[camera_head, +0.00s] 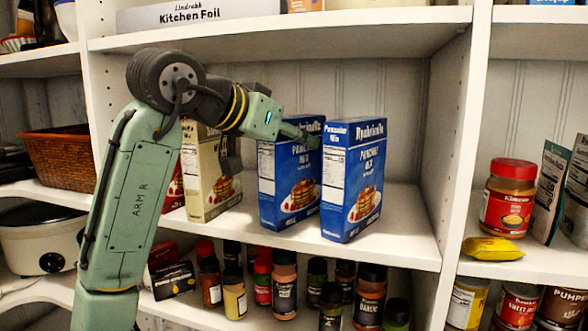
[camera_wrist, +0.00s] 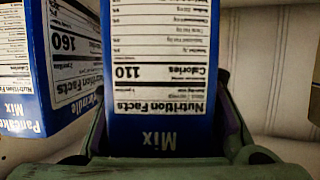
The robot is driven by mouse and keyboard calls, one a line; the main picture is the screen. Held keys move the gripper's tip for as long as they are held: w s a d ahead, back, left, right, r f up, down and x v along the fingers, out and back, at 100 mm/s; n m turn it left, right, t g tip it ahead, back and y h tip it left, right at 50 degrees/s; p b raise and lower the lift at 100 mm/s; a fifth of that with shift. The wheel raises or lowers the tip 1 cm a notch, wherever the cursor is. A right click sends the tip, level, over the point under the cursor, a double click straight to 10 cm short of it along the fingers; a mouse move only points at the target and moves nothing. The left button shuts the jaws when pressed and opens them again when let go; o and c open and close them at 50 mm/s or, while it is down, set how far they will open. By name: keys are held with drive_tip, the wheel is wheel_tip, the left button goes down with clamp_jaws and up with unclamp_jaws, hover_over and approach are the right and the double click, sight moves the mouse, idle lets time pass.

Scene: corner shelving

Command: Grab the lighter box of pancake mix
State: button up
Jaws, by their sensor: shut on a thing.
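Two blue pancake mix boxes stand side by side on the middle shelf in the head view. My gripper (camera_head: 306,138) is at the top of the middle blue box (camera_head: 286,190), shut on it, one finger on each side. In the wrist view, this box (camera_wrist: 160,40) appears upside down between the fingers (camera_wrist: 164,112), its label reading 110 calories. The box is upright and appears to rest on the shelf. The right blue box (camera_head: 352,185) stands apart from it; in the wrist view its label (camera_wrist: 70,50) reads 160 calories.
A cream box with pancakes pictured (camera_head: 208,180) stands left of the held box, partly behind my arm. Shelf space right of the blue boxes is clear (camera_head: 415,215). The shelf above (camera_head: 380,35) is close over my arm. Spice jars (camera_head: 284,285) fill the shelf below.

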drive_tip(key=shift+c, duration=1.4)
drive_tip(key=shift+r, duration=0.1)
